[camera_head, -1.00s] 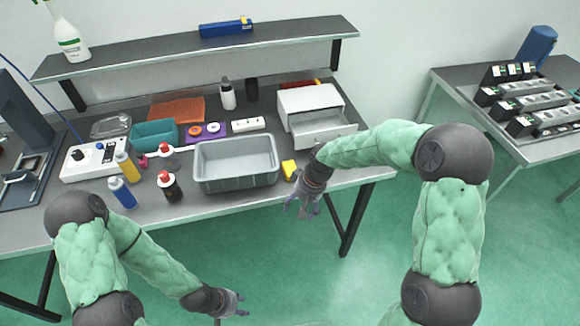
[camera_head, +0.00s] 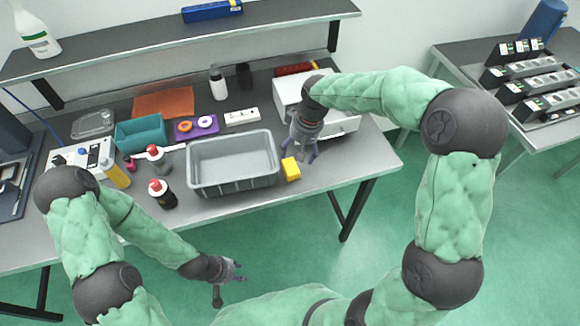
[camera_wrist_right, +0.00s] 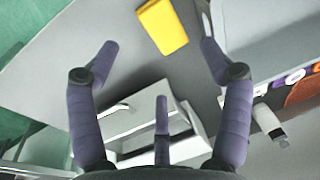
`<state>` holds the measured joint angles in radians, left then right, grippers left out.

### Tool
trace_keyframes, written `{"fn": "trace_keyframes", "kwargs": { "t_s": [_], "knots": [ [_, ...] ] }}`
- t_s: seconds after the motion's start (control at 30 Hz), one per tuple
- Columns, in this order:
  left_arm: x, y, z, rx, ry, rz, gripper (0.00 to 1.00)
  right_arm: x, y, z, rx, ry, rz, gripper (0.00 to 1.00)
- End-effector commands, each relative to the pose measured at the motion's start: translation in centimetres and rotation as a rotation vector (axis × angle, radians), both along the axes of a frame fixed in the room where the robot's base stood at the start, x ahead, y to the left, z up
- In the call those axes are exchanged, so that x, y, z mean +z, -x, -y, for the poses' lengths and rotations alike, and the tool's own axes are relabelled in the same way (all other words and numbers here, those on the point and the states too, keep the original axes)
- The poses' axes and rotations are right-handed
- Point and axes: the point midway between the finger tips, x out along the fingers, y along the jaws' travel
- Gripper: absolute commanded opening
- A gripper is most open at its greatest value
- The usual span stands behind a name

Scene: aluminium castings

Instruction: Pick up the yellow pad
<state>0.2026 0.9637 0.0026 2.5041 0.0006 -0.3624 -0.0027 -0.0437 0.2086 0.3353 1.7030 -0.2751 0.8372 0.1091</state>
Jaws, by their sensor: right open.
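The yellow pad (camera_head: 291,169) lies on the table just right of the grey bin, near the front edge. My right gripper (camera_head: 303,153) is above and slightly behind it, fingers pointing down, apart from the pad. In the right wrist view the pad (camera_wrist_right: 162,26) shows at the top, beyond and between the spread fingertips of my right gripper (camera_wrist_right: 158,48); nothing is held. My left gripper (camera_head: 238,270) is low in front of the table, with fingers spread and empty.
The grey bin (camera_head: 196,180) stands directly left of the pad. A white drawer unit (camera_head: 345,125) with its drawer pulled out stands behind my right gripper. A teal tray (camera_head: 140,132), a purple holder (camera_head: 184,134) and a red-capped bottle (camera_head: 161,195) are further left.

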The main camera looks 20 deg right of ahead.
Motion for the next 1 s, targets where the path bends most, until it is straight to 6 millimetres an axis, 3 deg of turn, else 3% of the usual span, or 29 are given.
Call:
{"fn": "trace_keyframes", "kwargs": {
  "t_s": [0.1, 0.37, 0.63, 0.93, 0.97, 1.0],
  "knots": [
    [-0.6, 0.0, 0.0, 0.0, 0.0, 0.0, 0.4, -2.2, -0.1, -0.3, 0.002, 0.001, -0.004, 0.79],
    [-1.1, -0.1, 0.0, 0.0, 0.0, 0.001, 0.4, -3.9, -0.3, -0.5, -0.001, 0.0, -0.002, 0.79],
    [-2.5, -0.1, 0.0, 0.0, 0.0, 0.001, 0.4, -7.6, -0.6, -0.8, 0.0, -0.001, -0.004, 0.79],
    [-2.5, -0.1, 0.0, 0.0, 0.0, 0.001, 0.4, -8.2, -0.7, -1.0, 0.0, 0.0, -0.001, 0.79],
    [-2.5, -0.1, 0.0, 0.0, 0.0, 0.001, 0.4, -8.2, -0.7, -1.0, 0.0, 0.0, -0.001, 0.77],
    [-2.5, -0.1, 0.0, 0.0, 0.0, 0.001, 0.4, -8.2, -0.7, -1.0, -0.001, 0.0, -0.001, 0.65]
  ]
}}
